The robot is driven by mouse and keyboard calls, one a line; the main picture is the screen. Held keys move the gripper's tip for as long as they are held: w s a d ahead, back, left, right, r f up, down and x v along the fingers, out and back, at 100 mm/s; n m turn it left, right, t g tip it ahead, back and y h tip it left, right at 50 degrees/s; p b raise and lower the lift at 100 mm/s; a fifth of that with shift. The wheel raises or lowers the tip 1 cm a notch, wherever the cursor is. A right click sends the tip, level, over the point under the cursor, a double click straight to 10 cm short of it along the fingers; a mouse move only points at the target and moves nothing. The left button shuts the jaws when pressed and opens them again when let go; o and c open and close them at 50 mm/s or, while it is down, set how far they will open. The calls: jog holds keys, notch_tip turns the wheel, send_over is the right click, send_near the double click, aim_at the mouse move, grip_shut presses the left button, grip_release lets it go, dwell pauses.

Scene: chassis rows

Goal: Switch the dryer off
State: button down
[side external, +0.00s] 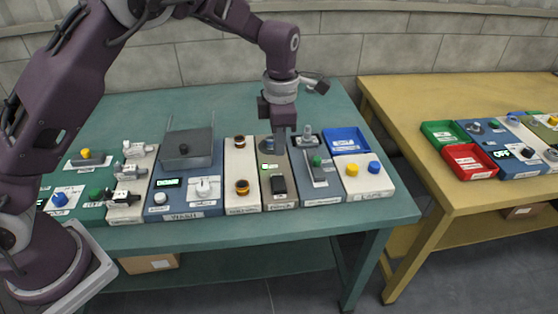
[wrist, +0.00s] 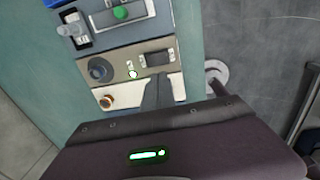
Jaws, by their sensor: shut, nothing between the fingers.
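A grey-brown panel (side external: 265,185) sits in the row on the green table; its front label is small and seems to read dryer. It carries a dark round knob (wrist: 99,69), a lit green indicator (side external: 264,167) and a black rocker switch (side external: 278,185). In the wrist view the rocker switch (wrist: 157,58) shows just beyond my fingertips, and the lit indicator (wrist: 132,74) beside it. My gripper (side external: 280,138) is shut and empty, pointing down over the back part of this panel. The side view shows it apart from the switch. Which way the rocker is tipped is too small to tell.
Left of the panel is a cream one with two brown-orange knobs (side external: 242,187); right is a blue-grey one with a green-handled slider (side external: 317,161). A blue tray (side external: 347,141) and a blue panel labelled wash (side external: 188,205) stand nearby. A yellow table (side external: 400,95) is at right.

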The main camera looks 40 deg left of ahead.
aim_at(277, 180)
notch_tip(277, 180, up, 2)
jog(key=shift+s+r, duration=0.1)
jog(key=shift+t+y, duration=0.3)
jog(key=f, duration=0.4)
jog(key=w+a+f, duration=0.1)
jog(key=f, duration=0.4)
jog(key=w+a+f, duration=0.1)
jog(key=f, duration=0.3)
jog(key=shift+f, duration=0.35)
jog(key=shift+f, duration=0.3)
